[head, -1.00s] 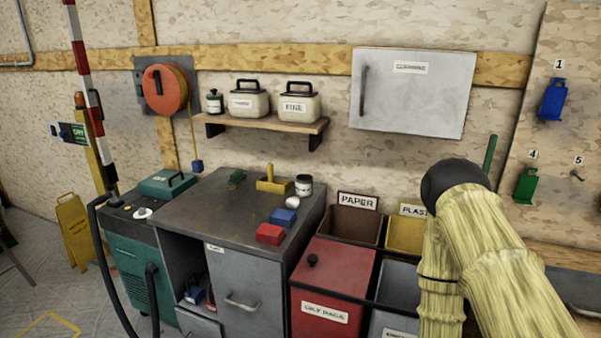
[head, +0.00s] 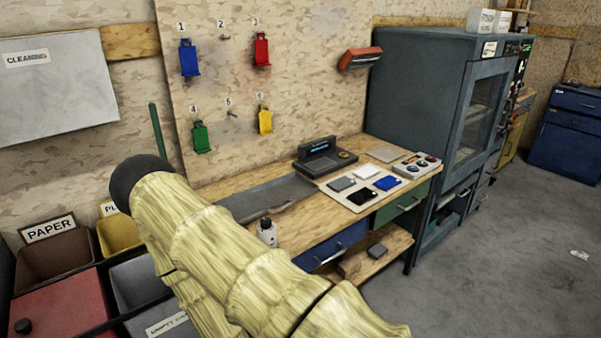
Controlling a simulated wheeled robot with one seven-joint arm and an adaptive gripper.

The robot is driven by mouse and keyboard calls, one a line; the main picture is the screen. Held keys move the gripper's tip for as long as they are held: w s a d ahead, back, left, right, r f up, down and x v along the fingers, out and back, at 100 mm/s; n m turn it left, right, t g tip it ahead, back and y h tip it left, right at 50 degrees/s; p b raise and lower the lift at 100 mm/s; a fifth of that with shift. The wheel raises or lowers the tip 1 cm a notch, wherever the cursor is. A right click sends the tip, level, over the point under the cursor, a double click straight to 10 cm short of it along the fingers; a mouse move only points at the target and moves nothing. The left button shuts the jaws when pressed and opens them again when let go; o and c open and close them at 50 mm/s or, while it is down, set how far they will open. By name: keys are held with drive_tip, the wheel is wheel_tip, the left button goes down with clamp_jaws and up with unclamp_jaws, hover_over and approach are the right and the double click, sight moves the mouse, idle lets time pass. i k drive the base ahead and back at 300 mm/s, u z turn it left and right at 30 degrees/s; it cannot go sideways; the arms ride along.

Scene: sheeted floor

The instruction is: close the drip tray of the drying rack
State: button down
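No part is clearly recognisable as the drying rack's drip tray. A tall grey-blue cabinet (head: 415,95) with a windowed door (head: 485,115) stands at the right of the bench and may be the drying rack. Below its door is a low section with a handle and a dark opening (head: 450,210); I cannot tell whether a tray there is out or in. My arm, in a pale yellow sleeve, crosses the lower left foreground. My gripper is not in view.
A wooden workbench (head: 277,234) with a blue drawer (head: 330,247) and a green drawer (head: 398,208) stands between my arm and the cabinet. Waste bins (head: 50,260) are at lower left. Open grey floor (head: 510,270) lies in front of the cabinet, with a small pale scrap (head: 579,255) on it.

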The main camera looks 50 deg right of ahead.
sight(273, 197)
drive_tip(key=z, duration=0.65)
drive_tip(key=k, duration=0.25)
drive_tip(key=z, duration=0.9)
drive_tip(key=i, duration=0.35)
drive_tip(key=u, duration=0.1)
drive_tip(key=k, duration=0.5)
drive_tip(key=u, duration=0.5)
drive_tip(key=i, duration=0.75)
drive_tip(key=z, duration=0.7)
